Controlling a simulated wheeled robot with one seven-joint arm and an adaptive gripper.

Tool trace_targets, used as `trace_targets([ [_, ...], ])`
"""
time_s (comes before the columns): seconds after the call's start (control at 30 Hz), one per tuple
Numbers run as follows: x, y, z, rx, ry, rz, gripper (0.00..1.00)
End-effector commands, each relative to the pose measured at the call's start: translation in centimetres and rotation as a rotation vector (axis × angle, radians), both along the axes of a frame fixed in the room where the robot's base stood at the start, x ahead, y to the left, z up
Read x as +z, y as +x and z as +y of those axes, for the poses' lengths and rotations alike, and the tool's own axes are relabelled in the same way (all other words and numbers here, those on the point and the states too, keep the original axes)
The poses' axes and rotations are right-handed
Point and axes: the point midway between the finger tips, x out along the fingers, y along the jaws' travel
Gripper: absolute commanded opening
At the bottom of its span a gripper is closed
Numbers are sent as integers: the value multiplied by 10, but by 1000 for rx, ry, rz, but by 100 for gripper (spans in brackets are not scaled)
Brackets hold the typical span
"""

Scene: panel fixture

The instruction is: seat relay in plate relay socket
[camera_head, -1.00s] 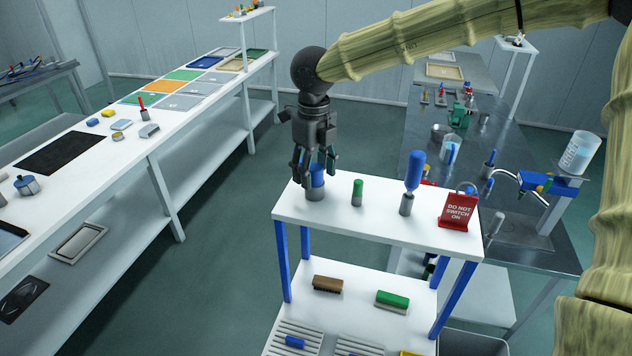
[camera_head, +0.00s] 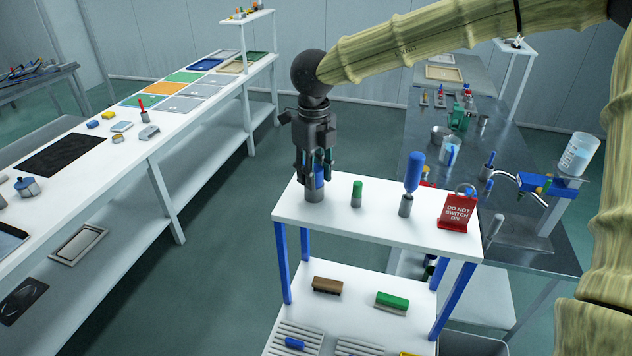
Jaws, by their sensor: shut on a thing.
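My gripper (camera_head: 317,183) points straight down over the left end of the white cart top. It is shut on the blue upper part of a blue-and-grey cylinder (camera_head: 314,194). The fingers hide part of the blue section. The cylinder's grey lower part stands upright at the cart top, and I see no clear gap beneath it. I cannot identify a relay or a plate with a relay socket for sure in this view.
On the cart top (camera_head: 375,226) stand a green-capped cylinder (camera_head: 357,193), a blue-handled tool (camera_head: 412,182) and a red sign (camera_head: 458,212). Two brushes lie on the lower shelf. A long white bench (camera_head: 85,195) is at left, a dark workbench at right, with open floor between cart and bench.

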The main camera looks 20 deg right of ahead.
Motion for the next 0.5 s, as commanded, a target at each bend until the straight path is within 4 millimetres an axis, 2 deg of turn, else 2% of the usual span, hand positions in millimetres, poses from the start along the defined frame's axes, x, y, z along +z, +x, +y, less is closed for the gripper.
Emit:
trace_targets([
  [0.5,7,0,0,0,0,0,5],
])
